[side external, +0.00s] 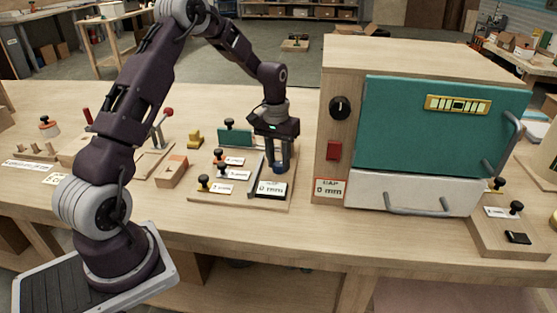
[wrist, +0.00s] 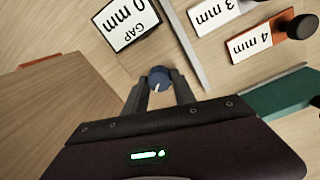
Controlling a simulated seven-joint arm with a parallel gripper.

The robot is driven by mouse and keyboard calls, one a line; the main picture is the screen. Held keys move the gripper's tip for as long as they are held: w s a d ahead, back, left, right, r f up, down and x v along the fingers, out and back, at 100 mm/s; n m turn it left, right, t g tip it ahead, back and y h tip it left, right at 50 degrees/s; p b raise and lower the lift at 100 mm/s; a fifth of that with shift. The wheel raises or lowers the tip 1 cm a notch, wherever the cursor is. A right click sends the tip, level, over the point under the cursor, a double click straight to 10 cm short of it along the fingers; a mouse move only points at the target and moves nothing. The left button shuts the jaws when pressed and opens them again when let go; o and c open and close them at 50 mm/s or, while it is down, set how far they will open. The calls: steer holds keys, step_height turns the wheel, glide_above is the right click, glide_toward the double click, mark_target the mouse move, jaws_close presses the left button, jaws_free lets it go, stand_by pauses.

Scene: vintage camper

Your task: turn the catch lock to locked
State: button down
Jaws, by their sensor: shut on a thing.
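A small round blue knob (wrist: 159,78), which looks to be the catch lock, stands on the wooden board and carries a white pointer line toward the lower edge of the wrist view. My gripper (wrist: 160,90) points down at it, with one finger on each side, shut on the knob. In the side external view the knob (side external: 279,170) shows as a blue bit under my gripper (side external: 281,164), partly hidden by the fingers. No locked or unlocked marking is readable.
A "GAP 0 mm" card (side external: 271,189) lies just in front of the knob. A metal rail (wrist: 185,45) and several mm labels with small knobs lie beside it. The wooden cabinet (side external: 335,65) with a teal door (side external: 435,130) stands close on the right.

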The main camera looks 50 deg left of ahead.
mark_target(278, 163)
steer(key=m, duration=0.3)
steer(key=shift+m, duration=0.3)
steer(key=shift+w+m, duration=0.1)
steer(key=shift+m, duration=1.8)
steer(key=c, duration=1)
jaws_free()
steer(key=shift+c, duration=0.2)
step_height(278, 163, up, 7)
steer(key=shift+a+r, duration=0.1)
steer(key=shift+a, duration=0.05)
